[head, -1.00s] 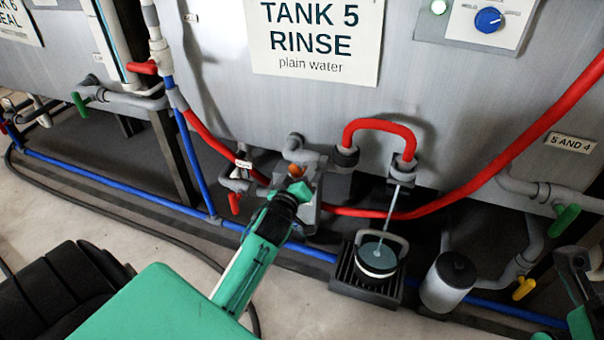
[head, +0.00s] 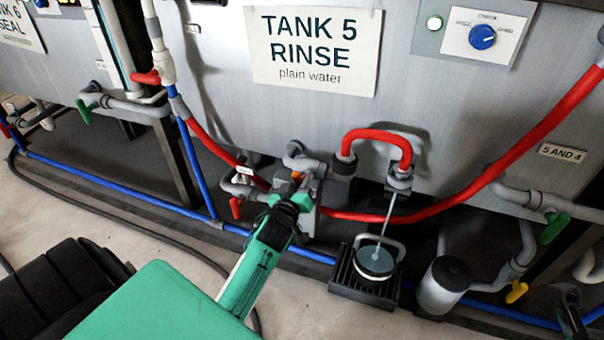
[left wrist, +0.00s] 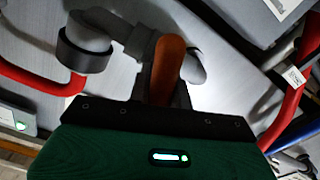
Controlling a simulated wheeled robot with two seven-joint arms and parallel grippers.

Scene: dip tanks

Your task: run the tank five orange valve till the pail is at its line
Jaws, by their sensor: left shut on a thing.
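The orange valve handle (head: 297,176) sits on the grey pipework below the TANK 5 RINSE sign (head: 315,50). My left gripper (head: 294,190) is shut on it; in the left wrist view the orange handle (left wrist: 167,68) stands up from between the fingers, which are mostly hidden behind the gripper body. The pail (head: 374,262) stands on a black grate (head: 345,285) under a spout (head: 399,180). A thin stream (head: 388,215) runs from the spout into the pail, and grey-blue liquid shows inside. I cannot make out the line. Part of my right arm shows at the lower right edge; its gripper fingers cannot be made out.
A red hose (head: 450,204) loops along the tank front. A grey canister (head: 442,288) stands right of the pail. Red (head: 236,206), green (head: 553,228) and yellow (head: 516,291) handles sit nearby. A blue pipe (head: 110,189) runs low across the floor.

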